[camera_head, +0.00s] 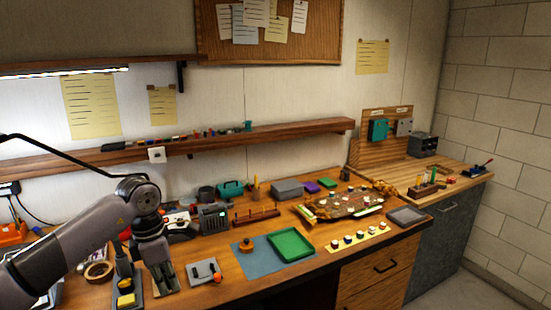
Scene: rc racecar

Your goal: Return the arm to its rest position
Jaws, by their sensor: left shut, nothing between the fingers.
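My left arm comes in from the lower left, its grey links bending down at a rounded joint. My left gripper (163,279) points down over the left part of the workbench (225,285), with its fingers shut and nothing between them. A small stand with a yellow piece (126,285) is just left of the gripper. A light grey block with an orange knob (205,272) is just right of it. I cannot tell whether the fingertips touch anything below. My right gripper is not in view.
A green tray (290,245) lies on a blue-grey mat (246,270). A racecar-like body (345,204) covered in small parts lies farther right. A wooden shelf (270,136) runs along the wall behind. A drawer unit (378,270) is below.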

